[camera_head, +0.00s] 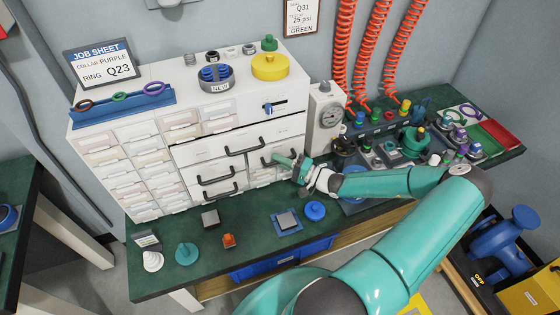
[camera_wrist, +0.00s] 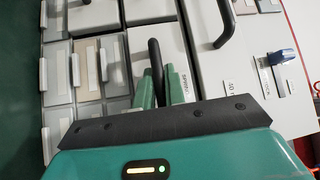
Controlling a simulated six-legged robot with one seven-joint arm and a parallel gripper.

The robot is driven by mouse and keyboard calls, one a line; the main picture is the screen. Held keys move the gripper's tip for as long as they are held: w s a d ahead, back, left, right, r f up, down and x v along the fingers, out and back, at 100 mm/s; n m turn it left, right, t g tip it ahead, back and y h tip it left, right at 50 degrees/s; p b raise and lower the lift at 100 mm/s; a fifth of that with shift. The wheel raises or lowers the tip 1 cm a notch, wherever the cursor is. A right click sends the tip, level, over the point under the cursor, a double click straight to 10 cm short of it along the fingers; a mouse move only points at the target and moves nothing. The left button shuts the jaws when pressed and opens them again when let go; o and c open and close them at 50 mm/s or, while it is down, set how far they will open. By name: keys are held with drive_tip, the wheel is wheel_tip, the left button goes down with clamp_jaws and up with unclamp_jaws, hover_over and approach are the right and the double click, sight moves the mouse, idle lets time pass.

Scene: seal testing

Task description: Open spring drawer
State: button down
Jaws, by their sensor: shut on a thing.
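The spring drawer (camera_wrist: 182,60) has a white front with a label reading "SPRING" in the wrist view. In the head view it is the right-hand drawer (camera_head: 257,170) low in the white cabinet, and my gripper partly covers it. Its dark bar handle (camera_wrist: 154,58) stands between my green fingers. My gripper (camera_head: 284,160) reaches in from the right at the drawer front. In the wrist view my gripper (camera_wrist: 158,86) is shut on the handle. The drawer looks about flush with the cabinet; I cannot tell whether it is slightly out.
Other drawers with dark handles (camera_head: 220,188) and small bins (camera_head: 115,160) surround it. A gauge box (camera_head: 326,115) stands close on the right.

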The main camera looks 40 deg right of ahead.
drive_tip(key=shift+s, duration=0.15)
drive_tip(key=s+a, duration=0.4)
drive_tip(key=s, duration=1.3)
drive_tip(key=shift+a, duration=0.2)
drive_tip(key=c, duration=1.5)
unclamp_jaws()
drive_tip(key=shift+s, duration=0.1)
drive_tip(key=v, duration=1.3)
drive_tip(key=shift+s+d, duration=0.2)
drive_tip(key=shift+s, duration=0.1)
